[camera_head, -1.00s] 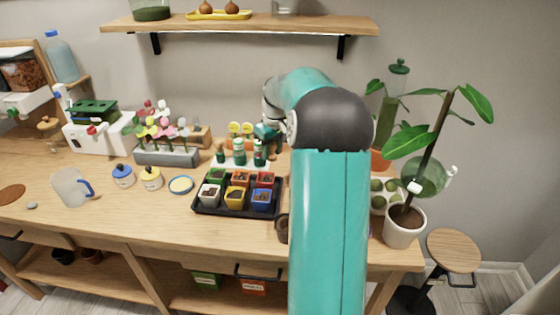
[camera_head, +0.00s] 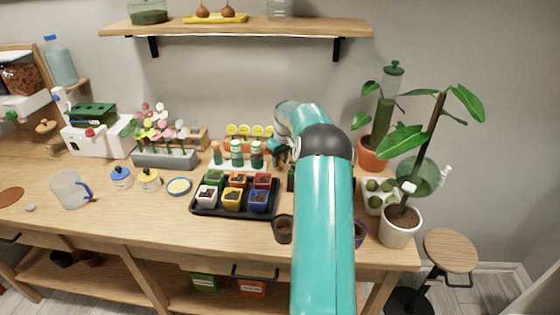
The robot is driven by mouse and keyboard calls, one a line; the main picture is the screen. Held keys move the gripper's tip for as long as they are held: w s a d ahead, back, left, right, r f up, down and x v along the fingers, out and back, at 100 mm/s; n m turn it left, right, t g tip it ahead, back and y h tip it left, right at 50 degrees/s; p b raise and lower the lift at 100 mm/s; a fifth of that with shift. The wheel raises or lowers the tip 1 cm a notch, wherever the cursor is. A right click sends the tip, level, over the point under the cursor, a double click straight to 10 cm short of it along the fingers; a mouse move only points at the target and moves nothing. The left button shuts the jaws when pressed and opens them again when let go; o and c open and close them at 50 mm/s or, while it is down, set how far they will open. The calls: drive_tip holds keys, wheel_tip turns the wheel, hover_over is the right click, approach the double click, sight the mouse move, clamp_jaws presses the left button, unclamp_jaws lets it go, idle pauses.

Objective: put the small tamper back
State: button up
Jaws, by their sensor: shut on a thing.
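My gripper (camera_head: 279,152) is at the back of the bench, just right of the green bottles, and is partly hidden by my own arm. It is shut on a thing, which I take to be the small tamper. A dark green shape (camera_head: 291,178) shows below the gripper, beside my arm; I cannot tell whether this is the held thing. A white rack (camera_head: 222,165) with green bottles (camera_head: 237,153) and a smaller tan-topped piece (camera_head: 216,153) stands left of the gripper.
A black tray (camera_head: 207,211) with several coloured pots stands in front of the rack. A dark brown pot (camera_head: 283,229) is near the front edge.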

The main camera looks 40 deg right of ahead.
drive_tip(key=shift+f, duration=0.3)
drive_tip(key=o, duration=1)
drive_tip(key=shift+c, duration=0.2)
wheel_tip(320, 180, up, 12)
drive_tip(key=s, duration=0.2)
drive_tip(key=a+r+n+h, duration=0.1)
drive_tip(key=a+r, duration=0.4)
drive_tip(key=a, duration=0.5)
drive_tip(key=a+r, duration=0.6)
drive_tip(key=a, duration=0.4)
drive_tip(key=s+a+r+t, duration=0.1)
drive_tip(key=s+a+r, duration=0.1)
drive_tip(key=s+a, duration=0.7)
drive_tip(key=s+a+r+t, duration=0.15)
drive_tip(key=s+a, duration=0.45)
drive_tip(key=a, duration=0.6)
drive_tip(key=s+a+f, duration=0.2)
drive_tip(key=s+a, duration=0.1)
drive_tip(key=s, duration=0.2)
drive_tip(key=s+a+f+t+y, duration=0.1)
drive_tip(key=s+a+f, duration=0.2)
drive_tip(key=s, duration=0.2)
drive_tip(key=shift+s+a+f, duration=0.25)
drive_tip(key=shift+s+a, duration=0.1)
